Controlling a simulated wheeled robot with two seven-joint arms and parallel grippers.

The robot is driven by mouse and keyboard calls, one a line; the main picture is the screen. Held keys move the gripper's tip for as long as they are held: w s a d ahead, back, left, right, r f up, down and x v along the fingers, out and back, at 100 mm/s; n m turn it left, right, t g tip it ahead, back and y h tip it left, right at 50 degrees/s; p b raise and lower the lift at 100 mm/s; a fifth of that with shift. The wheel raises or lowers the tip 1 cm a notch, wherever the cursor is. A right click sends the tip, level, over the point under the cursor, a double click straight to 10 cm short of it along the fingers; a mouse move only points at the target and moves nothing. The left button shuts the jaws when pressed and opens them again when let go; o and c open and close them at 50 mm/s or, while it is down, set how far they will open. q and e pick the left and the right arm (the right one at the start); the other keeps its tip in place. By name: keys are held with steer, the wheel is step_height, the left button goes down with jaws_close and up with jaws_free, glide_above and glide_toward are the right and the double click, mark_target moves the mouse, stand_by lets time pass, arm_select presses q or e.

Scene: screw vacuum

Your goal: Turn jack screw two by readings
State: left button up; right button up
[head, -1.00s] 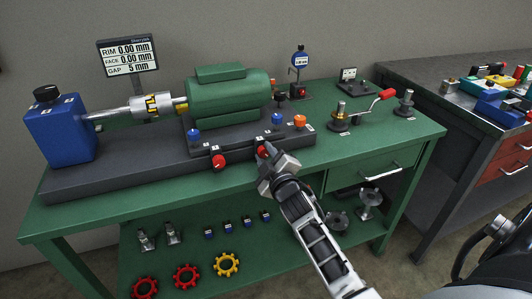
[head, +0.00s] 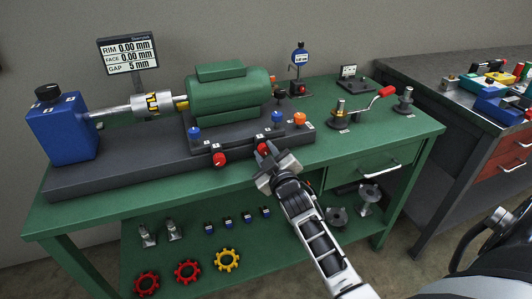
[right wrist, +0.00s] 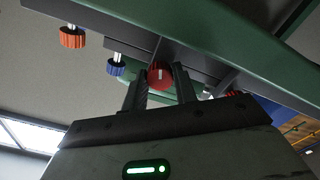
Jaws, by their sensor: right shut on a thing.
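My right gripper (head: 265,153) is at the front edge of the dark base and shut on the right red jack screw knob (head: 263,147). In the right wrist view this knob (right wrist: 160,74), with a white mark on its face, sits between the two fingers. The left red knob (head: 218,159) is free on the same front edge. The green motor (head: 228,98) stands on the base, joined by a shaft to the blue block (head: 61,133). The display (head: 128,55) reads RIM 0.00 mm, FACE 0.00 mm, GAP 5 mm. My left gripper is not seen.
Blue knobs (head: 194,134) and an orange knob (head: 299,119) stand near the motor's feet. A dial gauge (head: 299,56) and a red-handled crank (head: 386,91) stand on the green bench to the right. Gears (head: 227,260) lie on the lower shelf.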

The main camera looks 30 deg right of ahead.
steer(key=o, duration=1)
steer(key=shift+s, duration=0.15)
steer(key=v, duration=1.1)
steer(key=shift+s+a, duration=0.2)
steer(key=shift+s, duration=0.2)
steer(key=s+a+f+g+y, duration=0.2)
steer(key=s+a+f, duration=0.1)
steer(key=a, duration=0.3)
steer(key=s+a+f+m+g+y, duration=0.1)
steer(key=s+a+f+g+y, duration=0.1)
steer(key=s+a+f, duration=0.2)
steer(key=s+a+f+g+y, duration=0.3)
steer(key=s+a+f, duration=0.1)
steer(key=s+a, duration=0.2)
steer(key=shift+s+a+f+m, duration=0.1)
steer(key=shift+s+a+m, duration=0.1)
steer(key=shift+a, duration=0.25)
steer(key=shift+s+a+f+m, duration=0.1)
steer(key=shift+a+f+m, duration=0.1)
steer(key=shift+a, duration=0.25)
